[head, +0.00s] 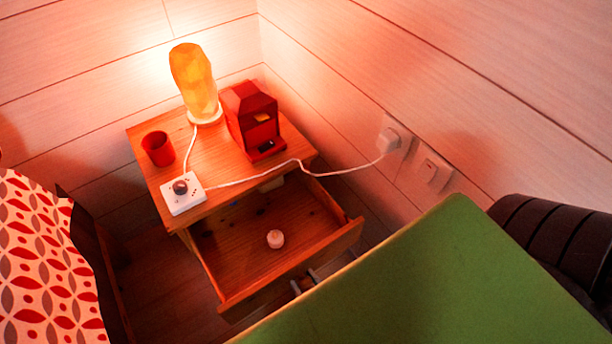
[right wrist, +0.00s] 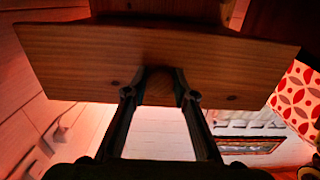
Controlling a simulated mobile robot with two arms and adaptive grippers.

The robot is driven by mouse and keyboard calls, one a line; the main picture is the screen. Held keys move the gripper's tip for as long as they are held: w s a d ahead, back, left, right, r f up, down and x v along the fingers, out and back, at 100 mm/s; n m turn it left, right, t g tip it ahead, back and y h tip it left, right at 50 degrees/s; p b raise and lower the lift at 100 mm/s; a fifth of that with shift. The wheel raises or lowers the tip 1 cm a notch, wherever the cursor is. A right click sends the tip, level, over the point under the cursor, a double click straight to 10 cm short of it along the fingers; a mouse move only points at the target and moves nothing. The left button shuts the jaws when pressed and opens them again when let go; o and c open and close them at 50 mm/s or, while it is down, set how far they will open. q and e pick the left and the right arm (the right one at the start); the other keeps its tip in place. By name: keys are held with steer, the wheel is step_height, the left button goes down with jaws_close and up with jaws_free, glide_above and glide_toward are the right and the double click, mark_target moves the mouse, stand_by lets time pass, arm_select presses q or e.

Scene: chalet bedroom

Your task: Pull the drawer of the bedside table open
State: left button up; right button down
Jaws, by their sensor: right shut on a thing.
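The wooden bedside table (head: 222,183) stands in the corner. Its drawer (head: 325,245) is pulled well out, and its inside shows. A small pale round object (head: 275,239) lies on the drawer floor. My right gripper (head: 305,281) is at the outer face of the drawer front, only its fingers showing past the front's edge. In the right wrist view the gripper (right wrist: 161,82) is shut on the wooden knob (right wrist: 160,90) in the middle of the drawer front (right wrist: 90,60). The knob is mostly covered by the fingers. My left gripper is not in view.
On the tabletop stand a glowing orange lamp (head: 194,80), a red cup (head: 158,149), a red box-like machine (head: 250,118) and a white socket block (head: 183,193). A white cord runs to the wall plug (head: 392,138). A bed with a patterned cover (head: 45,260) is at left.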

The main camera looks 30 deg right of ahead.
steer(key=c, duration=1.7)
jaws_free()
steer(key=s, duration=1.2)
steer(key=shift+d, duration=0.2)
steer(key=shift+s, duration=0.15)
